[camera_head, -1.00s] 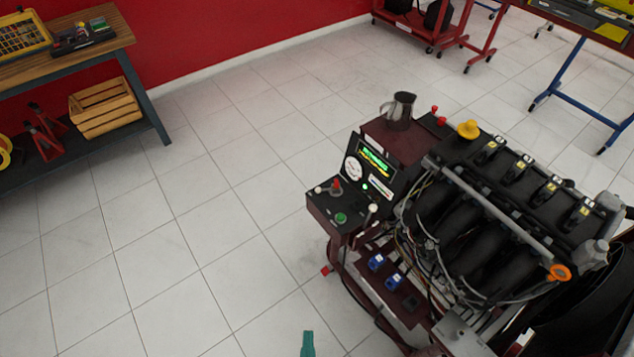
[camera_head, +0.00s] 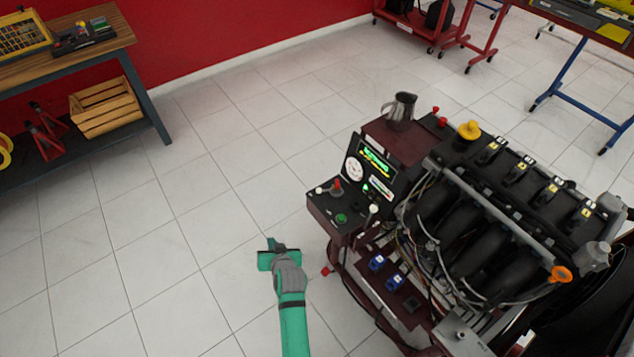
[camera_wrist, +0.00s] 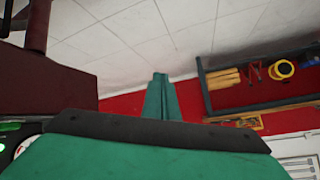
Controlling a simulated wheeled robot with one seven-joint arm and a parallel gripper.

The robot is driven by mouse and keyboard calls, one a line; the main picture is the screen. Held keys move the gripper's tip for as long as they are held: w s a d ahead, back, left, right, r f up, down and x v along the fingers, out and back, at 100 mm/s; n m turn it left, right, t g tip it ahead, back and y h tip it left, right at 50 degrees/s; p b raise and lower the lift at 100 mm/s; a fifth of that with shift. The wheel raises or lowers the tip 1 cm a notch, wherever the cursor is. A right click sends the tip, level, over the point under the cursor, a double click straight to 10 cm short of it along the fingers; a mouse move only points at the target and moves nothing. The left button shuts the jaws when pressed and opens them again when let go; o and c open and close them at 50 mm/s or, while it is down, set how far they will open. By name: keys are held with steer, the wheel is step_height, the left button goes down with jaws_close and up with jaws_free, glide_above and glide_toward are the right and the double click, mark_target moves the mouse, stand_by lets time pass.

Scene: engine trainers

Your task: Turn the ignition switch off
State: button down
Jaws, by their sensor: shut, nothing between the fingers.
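The engine trainer's control panel (camera_head: 335,208) is a dark box with a lit green display (camera_head: 376,161) and a round gauge above it. It bears a red knob (camera_head: 337,186), a green button (camera_head: 341,218) and a white-tipped lever (camera_head: 373,209). Which of these is the ignition switch I cannot tell. My gripper (camera_head: 272,243), green and grey, is shut and empty. It is in front and to the left of the panel, apart from it. In the wrist view, my gripper's shut fingers (camera_wrist: 160,95) show, with part of the trainer (camera_wrist: 45,75) at the left.
The engine (camera_head: 480,210) fills the right, with a yellow cap and an orange ring. A metal jug (camera_head: 399,110) stands on top behind the panel. A workbench (camera_head: 145,100) with a wooden crate (camera_head: 104,106) is at the far left. The tiled floor left of the trainer is clear.

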steer(key=w+d+r+n+g, duration=0.1)
steer(key=w+r+g, duration=0.1)
steer(key=w, duration=0.7)
step_height(320, 180, up, 14)
steer(key=n+g+h, duration=0.2)
steer(key=g+h, duration=0.1)
steer(key=g, duration=0.1)
glide_above(330, 189)
steer(key=w+a, duration=0.2)
steer(key=a, duration=0.3)
steer(key=shift+s+f, duration=0.1)
steer(key=shift+f, duration=0.1)
steer(key=shift+f, duration=0.1)
steer(key=shift+s+d+f, duration=0.1)
steer(key=shift+s+f, duration=0.05)
steer(key=shift+f, duration=2.25)
steer(key=shift+s+d+f, duration=0.1)
steer(key=shift+s+f, duration=0.05)
steer(key=shift+f, duration=2.2)
steer(key=shift+d, duration=0.15)
